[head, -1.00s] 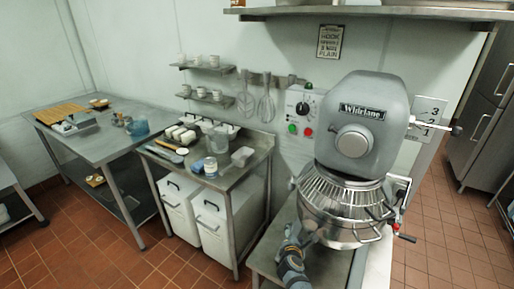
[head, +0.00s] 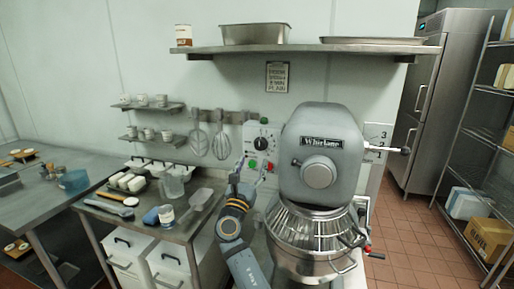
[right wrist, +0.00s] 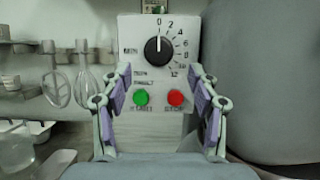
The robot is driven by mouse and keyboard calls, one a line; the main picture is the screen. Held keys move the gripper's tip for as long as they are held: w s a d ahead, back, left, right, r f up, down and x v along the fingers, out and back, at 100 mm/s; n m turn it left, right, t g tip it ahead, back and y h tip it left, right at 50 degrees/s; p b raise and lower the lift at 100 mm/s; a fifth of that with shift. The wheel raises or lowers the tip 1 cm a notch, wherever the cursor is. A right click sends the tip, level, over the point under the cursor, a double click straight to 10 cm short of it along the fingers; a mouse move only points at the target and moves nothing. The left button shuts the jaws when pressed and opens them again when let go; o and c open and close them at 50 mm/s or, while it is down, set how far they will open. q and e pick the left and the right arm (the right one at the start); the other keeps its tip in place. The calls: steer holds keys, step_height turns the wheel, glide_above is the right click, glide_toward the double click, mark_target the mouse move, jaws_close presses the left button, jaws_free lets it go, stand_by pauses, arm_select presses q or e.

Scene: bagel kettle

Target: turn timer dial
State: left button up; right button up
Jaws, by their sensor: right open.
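The black timer dial (head: 264,148) is on a light control panel (head: 250,137) fixed to the wall, left of the mixer. In the right wrist view the dial (right wrist: 158,50) has its white mark up at 0, on a scale reading 0 to 12. A green button (right wrist: 141,97) and a red button (right wrist: 175,97) sit below it. My right gripper (head: 250,171) is open and empty in front of the panel, below the dial. In the right wrist view its fingers (right wrist: 160,100) stand either side of the buttons. My left gripper is not in view.
The grey mixer (head: 318,165) with its caged bowl stands close to the right of my right arm. Whisks (head: 221,142) hang on the wall left of the panel. A prep table (head: 205,215) with tubs is at left; a shelf (head: 300,48) runs above.

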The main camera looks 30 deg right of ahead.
mark_target(259, 146)
steer(key=p+x, duration=0.2)
steer(key=x, duration=0.5)
steer(key=shift+w+d, duration=0.2)
steer(key=shift+w, duration=0.15)
steer(key=shift+c, duration=0.5)
